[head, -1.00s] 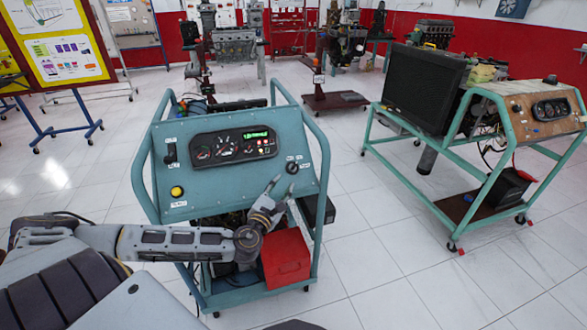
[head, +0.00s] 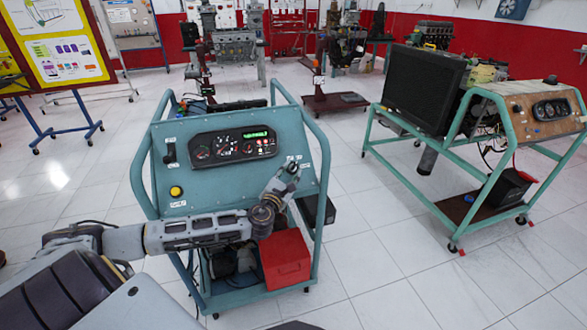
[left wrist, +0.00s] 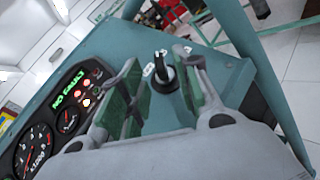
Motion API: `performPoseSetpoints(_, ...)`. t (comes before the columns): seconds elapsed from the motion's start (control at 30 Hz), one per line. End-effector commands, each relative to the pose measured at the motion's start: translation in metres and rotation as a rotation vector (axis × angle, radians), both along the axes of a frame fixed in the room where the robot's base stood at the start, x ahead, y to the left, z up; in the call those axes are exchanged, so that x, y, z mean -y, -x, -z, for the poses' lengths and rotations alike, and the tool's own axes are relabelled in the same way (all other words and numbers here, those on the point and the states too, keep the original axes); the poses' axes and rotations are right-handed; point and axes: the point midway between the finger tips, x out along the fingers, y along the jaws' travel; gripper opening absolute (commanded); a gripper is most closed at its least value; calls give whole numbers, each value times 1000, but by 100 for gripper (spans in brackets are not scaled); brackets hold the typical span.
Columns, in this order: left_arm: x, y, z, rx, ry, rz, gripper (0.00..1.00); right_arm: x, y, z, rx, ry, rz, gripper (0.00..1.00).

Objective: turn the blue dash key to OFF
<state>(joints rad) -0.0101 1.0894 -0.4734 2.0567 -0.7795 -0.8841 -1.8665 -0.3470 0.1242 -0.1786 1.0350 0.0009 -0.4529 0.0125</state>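The dash key (left wrist: 163,78) stands on the teal dash panel (left wrist: 105,38) in the left wrist view. It looks dark, and no blue shows on it. Small white labels sit around it, too small to read. My left gripper (left wrist: 160,90) is open, with one finger on each side of the key. I cannot tell whether either finger touches it. In the head view my left gripper (head: 290,172) is at the panel's right side and hides the key. My right gripper is not in view.
The gauge cluster (head: 233,145) with a lit green display is left of the key; the display reads NO FAULT in the left wrist view. A yellow button (head: 176,191) is lower left. A red box (head: 285,258) sits below. Another engine trainer (head: 470,120) stands right.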

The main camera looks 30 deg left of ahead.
Motion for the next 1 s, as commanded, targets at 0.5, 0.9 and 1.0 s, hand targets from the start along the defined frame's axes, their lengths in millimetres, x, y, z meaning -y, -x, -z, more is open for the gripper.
performPoseSetpoints(0.5, -8, -35, 1, -1, 1, 0, 32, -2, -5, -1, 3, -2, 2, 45)
performPoseSetpoints(0.9, -8, -39, 0, -2, 1, 1, 32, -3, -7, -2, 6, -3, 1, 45)
performPoseSetpoints(1.0, -8, -39, 0, -2, 0, 1, 26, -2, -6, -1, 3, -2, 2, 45)
